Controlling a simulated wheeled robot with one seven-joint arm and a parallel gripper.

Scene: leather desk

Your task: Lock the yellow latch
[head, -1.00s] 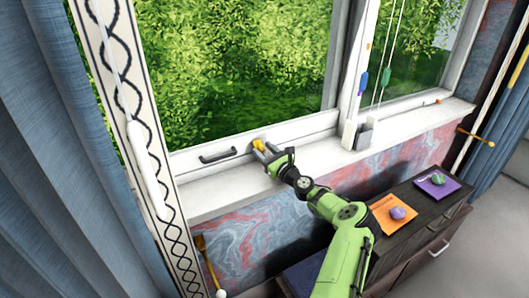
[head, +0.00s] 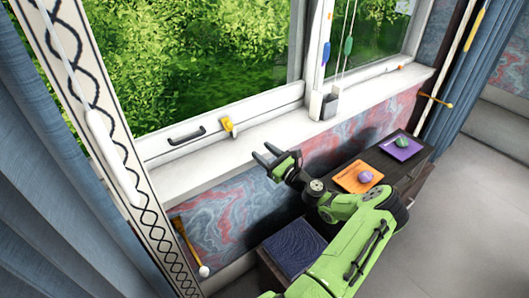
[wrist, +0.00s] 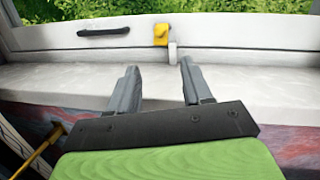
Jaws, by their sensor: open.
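The yellow latch (head: 228,124) sits on the lower frame of the large window, right of a black handle. It also shows in the wrist view (wrist: 161,34), upright, with a pale piece below it. My gripper (head: 262,156) is open and empty, below and to the right of the latch in the head view, apart from it. In the wrist view its two fingers (wrist: 157,80) point toward the window, with the latch beyond the gap between them.
The black handle (head: 187,135) is on the same window frame. The white sill (head: 205,170) runs below the window and is clear near the latch. A grey holder (head: 329,104) stands further right. A dark cabinet (head: 395,175) bears an orange mat (head: 347,180) and a purple mat (head: 390,147).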

